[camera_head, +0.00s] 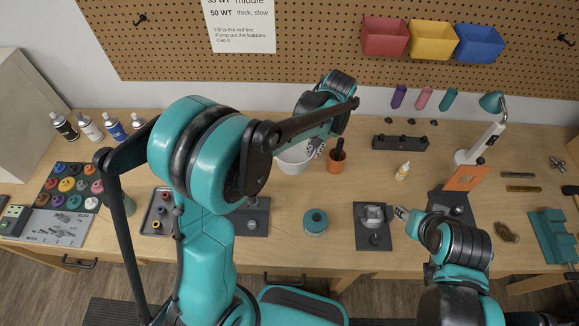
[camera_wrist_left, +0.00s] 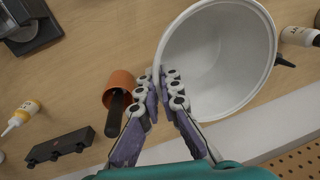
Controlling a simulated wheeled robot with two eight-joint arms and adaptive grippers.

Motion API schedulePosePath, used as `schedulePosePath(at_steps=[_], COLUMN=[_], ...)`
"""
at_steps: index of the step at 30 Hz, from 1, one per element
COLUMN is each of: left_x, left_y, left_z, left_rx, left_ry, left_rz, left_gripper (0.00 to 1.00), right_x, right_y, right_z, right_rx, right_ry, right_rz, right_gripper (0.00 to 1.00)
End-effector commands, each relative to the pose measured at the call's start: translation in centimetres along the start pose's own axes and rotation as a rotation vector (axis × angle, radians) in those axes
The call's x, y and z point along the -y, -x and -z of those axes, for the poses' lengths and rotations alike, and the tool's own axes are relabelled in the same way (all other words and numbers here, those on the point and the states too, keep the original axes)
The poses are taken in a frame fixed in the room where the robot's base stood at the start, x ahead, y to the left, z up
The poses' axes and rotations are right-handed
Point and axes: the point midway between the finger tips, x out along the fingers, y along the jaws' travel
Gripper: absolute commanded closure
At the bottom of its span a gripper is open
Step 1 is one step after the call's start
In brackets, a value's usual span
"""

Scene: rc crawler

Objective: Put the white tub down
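The white tub (camera_head: 293,163) is near the back middle of the bench, partly hidden behind my left arm. In the left wrist view the tub (camera_wrist_left: 222,62) shows its round open mouth and empty inside. My left gripper (camera_head: 316,148) is at the tub's right side; in the wrist view its purple-padded fingers (camera_wrist_left: 165,82) are closed on the wall at the rim. I cannot tell whether the tub's base touches the bench. My right gripper (camera_head: 402,213) is low at the right, beside a dark pad with a grey part (camera_head: 374,214); its opening is too small to judge.
An orange cup (camera_head: 336,162) with a dark handle stands close right of the tub. A teal round tin (camera_head: 315,222) sits in front. Several bottles (camera_head: 88,127) stand at left. Bare bench surrounds the glue bottle.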

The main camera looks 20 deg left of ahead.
Motion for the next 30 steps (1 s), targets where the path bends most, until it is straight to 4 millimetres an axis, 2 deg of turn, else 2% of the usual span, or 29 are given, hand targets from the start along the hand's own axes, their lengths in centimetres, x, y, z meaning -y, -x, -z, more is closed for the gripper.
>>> schedulePosePath(at_steps=[6, 12, 19, 25, 30], left_x=[4.5, 7.3, 7.9, 7.4, 7.3], left_y=[-4.1, -6.6, -7.9, -10.9, -11.1], left_z=[-1.9, -3.0, -3.2, -3.2, -3.3], left_rx=[0.001, 0.000, 0.000, 0.000, 0.000], left_ry=[0.005, 0.002, -0.001, -0.001, -0.001], left_rz=[0.000, 0.000, 0.000, 0.000, 0.000], left_gripper=[1.00, 1.00, 1.00, 1.00, 1.00], right_x=[0.0, 0.0, 0.0, 0.0, 0.0], right_y=[-0.8, -1.1, -1.4, -2.0, -2.0], right_z=[-0.6, -0.8, -1.0, -1.4, -1.4], right_rx=[0.000, 0.000, 0.000, 0.000, 0.000], right_ry=[0.000, 0.000, 0.000, 0.000, 0.000], right_rz=[0.000, 0.000, 0.000, 0.000, 0.000], right_gripper=[0.60, 0.60, 0.60, 0.60, 0.60])
